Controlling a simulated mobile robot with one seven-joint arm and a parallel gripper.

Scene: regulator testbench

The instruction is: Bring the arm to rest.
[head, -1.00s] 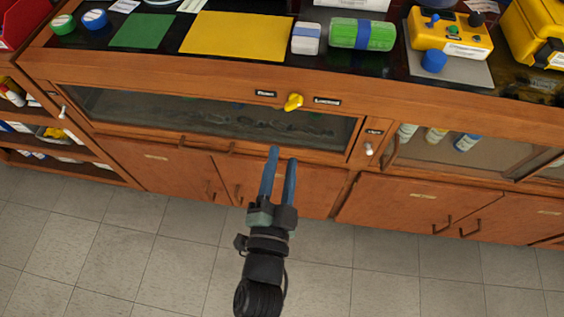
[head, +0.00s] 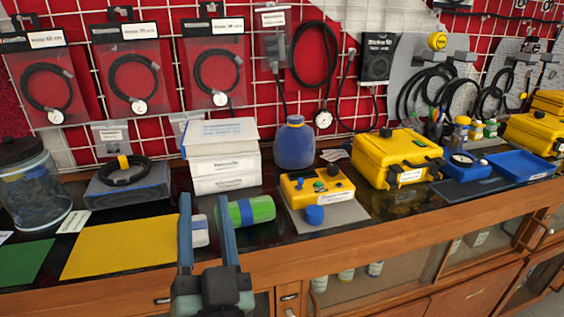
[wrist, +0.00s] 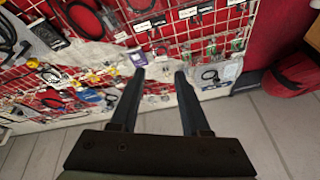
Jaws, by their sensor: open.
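My gripper (head: 205,234) shows at the bottom of the head view. Its two blue-grey fingers point up and stand apart, with nothing between them.
The wooden bench (head: 400,262) holds a yellow mat (head: 120,247), a yellow device with a blue knob (head: 316,187), a yellow case (head: 395,160), a blue bottle (head: 294,145) and a white box (head: 222,160). Gauges with hoses hang on the wall grid. The wrist view shows open floor (wrist: 250,125).

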